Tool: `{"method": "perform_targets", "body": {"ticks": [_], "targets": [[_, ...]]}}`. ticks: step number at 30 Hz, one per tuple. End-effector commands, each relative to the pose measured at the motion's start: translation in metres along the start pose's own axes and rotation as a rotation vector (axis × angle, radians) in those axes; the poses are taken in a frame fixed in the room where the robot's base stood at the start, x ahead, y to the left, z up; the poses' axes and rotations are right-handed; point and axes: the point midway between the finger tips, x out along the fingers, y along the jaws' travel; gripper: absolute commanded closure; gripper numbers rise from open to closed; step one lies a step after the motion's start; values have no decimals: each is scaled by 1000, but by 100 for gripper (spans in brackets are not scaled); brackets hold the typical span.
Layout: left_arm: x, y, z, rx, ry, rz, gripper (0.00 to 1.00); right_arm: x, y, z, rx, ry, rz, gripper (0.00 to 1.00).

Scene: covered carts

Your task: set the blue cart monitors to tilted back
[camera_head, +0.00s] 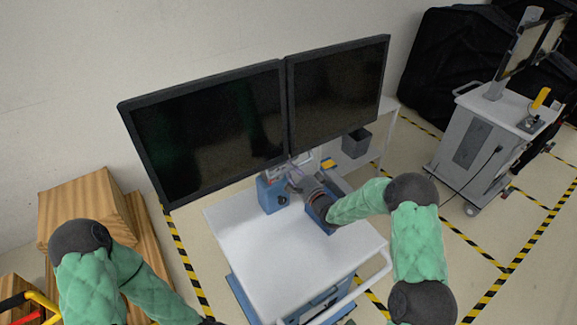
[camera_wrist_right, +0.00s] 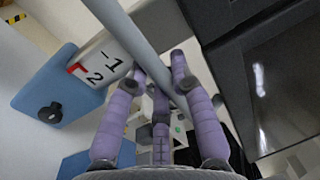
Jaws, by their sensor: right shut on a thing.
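The blue cart (camera_head: 270,255) has a white top and blue parts below. Two dark monitors stand side by side above its back edge, the left one (camera_head: 210,130) and the right one (camera_head: 338,90). Their screens face me; I cannot tell their exact tilt. My right gripper (camera_head: 294,176) is below the seam between them. In the right wrist view, its purple fingers (camera_wrist_right: 160,82) are shut around a grey bar (camera_wrist_right: 130,32). A plate marked 1 and 2 (camera_wrist_right: 98,66) is beside the bar, with a dark monitor (camera_wrist_right: 270,85) at right.
A wooden crate (camera_head: 85,205) stands at the left by the wall. Another white-and-grey cart (camera_head: 480,140) with monitors stands at the right, before black covered shapes (camera_head: 445,60). Yellow-black tape marks the floor. The blue cart's front handle (camera_head: 345,295) faces me.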

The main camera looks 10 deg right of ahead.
Motion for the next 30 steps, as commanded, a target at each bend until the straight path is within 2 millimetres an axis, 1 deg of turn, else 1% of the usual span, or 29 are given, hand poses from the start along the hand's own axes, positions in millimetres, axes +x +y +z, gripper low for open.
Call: {"method": "perform_targets", "body": {"ticks": [1, 5, 9, 12, 16, 25, 26, 27, 30], "targets": [[-5, 2, 0, 0, 0, 0, 49, -6, -7, -1, 0, 2, 22, 100], [-12, 4, 0, 0, 0, 0, 49, -20, -14, -1, 0, 2, 88, 100], [-9, 3, 0, 0, 0, 0, 49, -34, -19, -2, -1, 2, 113, 100], [-6, 2, 0, 0, 0, 0, 49, -40, -22, -1, 0, 1, 113, 100], [-5, 2, 0, 0, 0, 0, 49, -44, -25, -1, -1, 1, 112, 100], [-5, 2, 0, 0, 0, 0, 49, -44, -26, -1, -1, 1, 111, 100], [-5, 2, 0, 0, 0, 0, 49, -44, -26, -1, -1, 1, 111, 68], [-5, 2, 0, 0, 0, 0, 49, -44, -26, -1, -1, 1, 111, 65], [-5, 2, 0, 0, 0, 0, 49, -44, -26, -1, -1, 1, 112, 65]]}}
